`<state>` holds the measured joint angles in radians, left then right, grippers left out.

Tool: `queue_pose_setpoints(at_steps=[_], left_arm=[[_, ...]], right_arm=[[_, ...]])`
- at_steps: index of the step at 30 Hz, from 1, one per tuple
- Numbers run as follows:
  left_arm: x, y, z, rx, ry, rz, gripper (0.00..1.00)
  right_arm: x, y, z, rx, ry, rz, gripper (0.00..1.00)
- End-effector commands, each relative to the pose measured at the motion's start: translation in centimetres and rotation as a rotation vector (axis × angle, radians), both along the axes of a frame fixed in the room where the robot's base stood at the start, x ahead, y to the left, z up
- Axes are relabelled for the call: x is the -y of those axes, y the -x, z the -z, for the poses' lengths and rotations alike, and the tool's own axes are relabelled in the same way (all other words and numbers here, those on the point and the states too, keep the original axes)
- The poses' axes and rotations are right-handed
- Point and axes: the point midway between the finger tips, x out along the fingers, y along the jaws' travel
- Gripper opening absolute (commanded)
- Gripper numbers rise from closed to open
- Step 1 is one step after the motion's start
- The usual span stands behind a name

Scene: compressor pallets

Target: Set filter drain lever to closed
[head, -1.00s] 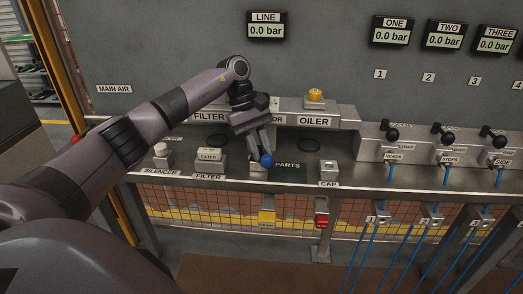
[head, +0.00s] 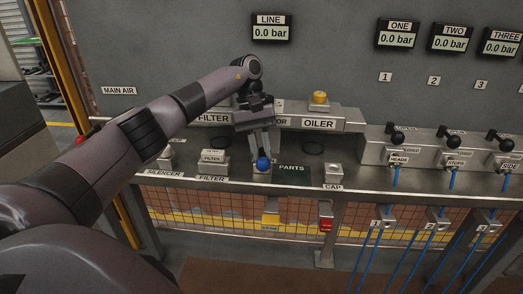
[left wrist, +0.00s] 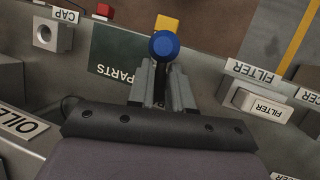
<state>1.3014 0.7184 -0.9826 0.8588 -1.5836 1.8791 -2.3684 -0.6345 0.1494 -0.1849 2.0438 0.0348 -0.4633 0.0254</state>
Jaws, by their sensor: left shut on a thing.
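The filter drain lever has a round blue knob (head: 263,164) that shows between the fingertips of my left gripper (head: 262,153), just left of the dark PARTS mat (head: 291,174). In the left wrist view, the blue knob (left wrist: 164,45) sits at the tips of my left gripper (left wrist: 162,85), on a dark stem between the two fingers. My left gripper is shut on the lever. The lever's pivot and any open or closed marking are hidden by the gripper. My right gripper is not seen.
The OILER block (head: 319,123) with a yellow knob is right of my gripper. A FILTER block (head: 212,160) stands left on the bench, a CAP block (head: 333,173) right. Valves with black-knobbed levers (head: 397,138) line the right. The bench front edge is clear.

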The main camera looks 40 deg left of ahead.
Motion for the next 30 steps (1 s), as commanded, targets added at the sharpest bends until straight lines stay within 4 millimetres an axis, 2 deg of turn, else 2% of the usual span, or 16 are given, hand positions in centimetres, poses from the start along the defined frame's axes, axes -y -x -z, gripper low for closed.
queue_pose_setpoints(at_steps=[1,5,6,8,9,20,30], left_arm=[[0.5,0.4,-0.1,-0.021,0.012,0.018,0.00],[0.5,0.4,0.0,-0.022,0.013,0.018,0.00],[0.5,0.4,0.0,-0.022,0.012,0.017,0.29],[0.5,0.4,0.0,-0.022,0.011,0.017,0.49],[0.5,0.4,0.0,-0.021,0.011,0.015,0.52],[0.0,0.2,-0.6,-0.016,0.007,0.007,0.52],[-1.6,-0.7,-4.9,-0.016,0.008,0.007,0.52]], right_arm=[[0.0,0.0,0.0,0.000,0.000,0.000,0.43],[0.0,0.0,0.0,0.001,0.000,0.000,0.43],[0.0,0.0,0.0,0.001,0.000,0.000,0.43],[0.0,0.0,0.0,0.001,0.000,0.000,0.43],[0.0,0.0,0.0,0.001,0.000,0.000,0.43],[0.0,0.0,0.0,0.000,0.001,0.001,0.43],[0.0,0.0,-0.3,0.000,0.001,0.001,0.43]])
